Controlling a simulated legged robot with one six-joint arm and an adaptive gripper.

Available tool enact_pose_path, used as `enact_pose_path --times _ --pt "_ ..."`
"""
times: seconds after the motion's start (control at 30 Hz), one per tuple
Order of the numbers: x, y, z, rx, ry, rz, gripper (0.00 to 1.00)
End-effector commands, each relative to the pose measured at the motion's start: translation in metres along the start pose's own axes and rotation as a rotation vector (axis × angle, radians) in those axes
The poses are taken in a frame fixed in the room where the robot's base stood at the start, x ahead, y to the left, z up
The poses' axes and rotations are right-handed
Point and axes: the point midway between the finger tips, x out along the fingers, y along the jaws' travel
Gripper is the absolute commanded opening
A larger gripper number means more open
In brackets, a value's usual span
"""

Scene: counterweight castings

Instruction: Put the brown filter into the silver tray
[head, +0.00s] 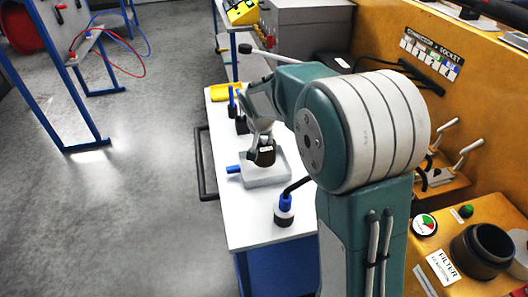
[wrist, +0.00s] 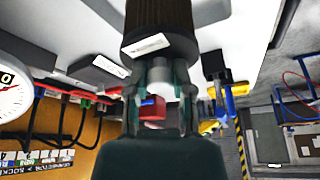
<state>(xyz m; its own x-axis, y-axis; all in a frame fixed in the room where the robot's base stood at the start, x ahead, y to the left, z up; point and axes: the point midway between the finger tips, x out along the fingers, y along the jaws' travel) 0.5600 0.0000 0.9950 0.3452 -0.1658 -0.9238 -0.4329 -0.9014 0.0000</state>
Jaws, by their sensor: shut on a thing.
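The brown filter (head: 265,157) is a dark brown cylinder with a pale label. It fills the top of the wrist view (wrist: 165,18). My gripper (head: 262,139) is shut on it, with the fingers (wrist: 160,75) at its near end in the wrist view. The silver tray (head: 268,182) is a shallow grey square tray on the white table. In the head view the filter overlaps the tray's back part. I cannot tell whether it touches the tray floor. My gripper and the filter hide some of the tray.
The white table (head: 243,225) holds a dark bottle with a blue cap (head: 285,210) in front of the tray, a blue item (head: 233,169) at its left and a yellow item (head: 227,92) behind. An orange panel (head: 370,40) stands to the right. The table's front left is clear.

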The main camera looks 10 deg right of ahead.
Motion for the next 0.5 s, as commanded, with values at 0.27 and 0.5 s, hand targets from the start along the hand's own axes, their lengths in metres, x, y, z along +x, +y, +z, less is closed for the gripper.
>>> enact_pose_path --times 0.27,0.5 --pt "0.029 0.000 0.012 -0.001 -0.001 0.001 0.00" --pt "0.039 0.000 0.016 0.001 0.002 -0.002 0.00"
